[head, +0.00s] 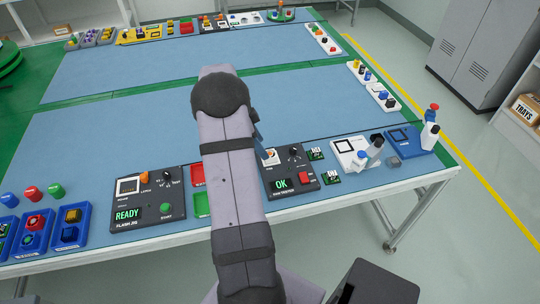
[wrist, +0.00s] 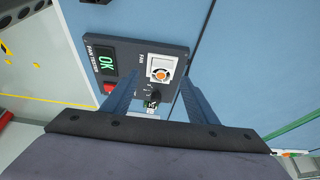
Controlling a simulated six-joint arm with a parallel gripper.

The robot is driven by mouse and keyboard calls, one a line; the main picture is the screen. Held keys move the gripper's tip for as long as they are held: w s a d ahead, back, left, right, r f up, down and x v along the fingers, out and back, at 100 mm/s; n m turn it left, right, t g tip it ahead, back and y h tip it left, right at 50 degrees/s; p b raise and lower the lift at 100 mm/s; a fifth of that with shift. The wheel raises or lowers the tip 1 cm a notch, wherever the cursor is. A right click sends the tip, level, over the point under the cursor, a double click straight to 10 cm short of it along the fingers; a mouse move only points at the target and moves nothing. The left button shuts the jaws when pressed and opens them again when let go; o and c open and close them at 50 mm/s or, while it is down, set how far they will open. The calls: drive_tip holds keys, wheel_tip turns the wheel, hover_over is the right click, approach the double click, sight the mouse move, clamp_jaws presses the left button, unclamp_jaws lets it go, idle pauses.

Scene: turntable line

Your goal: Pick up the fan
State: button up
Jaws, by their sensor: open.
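The fan (wrist: 160,68) is a small white square with an orange hub. It sits on the dark fan tester (wrist: 122,62), whose display reads OK. My gripper (wrist: 159,84) is open, its two blue fingers pointing toward the tester and spread to either side of the fan. The fingers appear to be above the fan; I cannot tell whether they touch it. In the head view the fan (head: 270,157) is partly hidden behind my gripper (head: 262,148), and the tester (head: 290,184) stands near the table's front edge.
A flash jig (head: 150,212) reading READY, red (head: 197,175) and green (head: 202,203) trays stand left of my arm. Small green boards (head: 316,153) and a white station (head: 350,153) stand right of the tester. The blue table (head: 330,95) behind is largely clear.

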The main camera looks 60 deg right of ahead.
sight(269, 153)
drive_tip(key=shift+s+d+f+p, duration=0.25)
drive_tip(key=shift+f+p, duration=0.15)
drive_tip(key=shift+f, duration=0.05)
drive_tip(key=shift+p+x, duration=0.7)
drive_tip(key=shift+x, duration=1.35)
drive_tip(key=shift+d+r, duration=0.1)
drive_tip(key=c, duration=1.2)
drive_tip(key=shift+c, duration=0.2)
drive_tip(key=shift+w+r, duration=0.1)
